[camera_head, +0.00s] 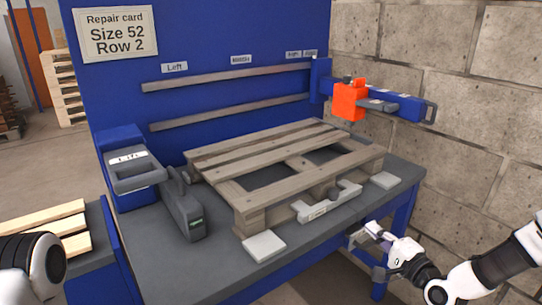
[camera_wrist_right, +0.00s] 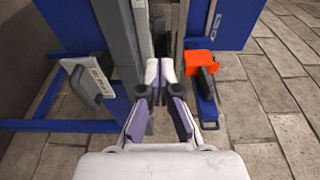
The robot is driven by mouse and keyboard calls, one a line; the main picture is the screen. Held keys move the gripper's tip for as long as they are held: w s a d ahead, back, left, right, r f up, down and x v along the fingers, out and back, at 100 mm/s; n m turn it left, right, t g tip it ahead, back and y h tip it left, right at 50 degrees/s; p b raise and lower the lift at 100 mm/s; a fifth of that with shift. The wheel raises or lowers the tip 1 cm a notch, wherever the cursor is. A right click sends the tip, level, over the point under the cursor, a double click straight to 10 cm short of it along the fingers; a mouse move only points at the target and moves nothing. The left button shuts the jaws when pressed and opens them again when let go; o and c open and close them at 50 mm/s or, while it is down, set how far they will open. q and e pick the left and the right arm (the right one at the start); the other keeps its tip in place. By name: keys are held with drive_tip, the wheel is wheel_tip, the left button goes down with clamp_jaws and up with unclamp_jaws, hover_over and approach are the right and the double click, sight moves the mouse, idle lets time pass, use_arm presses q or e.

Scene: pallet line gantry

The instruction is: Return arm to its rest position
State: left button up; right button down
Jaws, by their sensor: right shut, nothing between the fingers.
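My right arm comes in from the lower right in the head view. Its gripper (camera_head: 370,234) hangs beside the right front edge of the grey-topped blue workbench (camera_head: 335,236), below the top and near a blue leg. In the right wrist view the fingers of this gripper (camera_wrist_right: 160,70) are closed together with nothing between them. A white and black part of my left arm shows at the lower left of the head view. The left gripper is out of frame.
A wooden pallet (camera_head: 290,165) lies on the bench. An orange block (camera_head: 348,100) sits on a blue arm (camera_head: 410,108) at the right. A grey tool (camera_head: 181,205) stands at the left. A block wall (camera_head: 475,120) bounds the right side.

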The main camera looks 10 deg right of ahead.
drive_tip(key=s+a+f+n+g+y+p, duration=0.1)
drive_tip(key=s+a+f+n+g+p, duration=0.6)
drive_tip(key=s+a+f+g, duration=0.6)
use_arm(q)
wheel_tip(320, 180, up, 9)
drive_tip(key=p, duration=0.2)
use_arm(e)
drive_tip(key=s+f+n+g+h, duration=0.2)
drive_tip(key=s+f+n, duration=0.1)
drive_tip(key=s, duration=0.6)
drive_tip(key=s+f+n+g+h, duration=0.2)
drive_tip(key=s+n, duration=0.3)
drive_tip(key=s, duration=0.4)
drive_tip(key=shift+a+f+g, duration=0.3)
drive_tip(key=shift+a+f, duration=0.05)
drive_tip(key=shift+f, duration=0.55)
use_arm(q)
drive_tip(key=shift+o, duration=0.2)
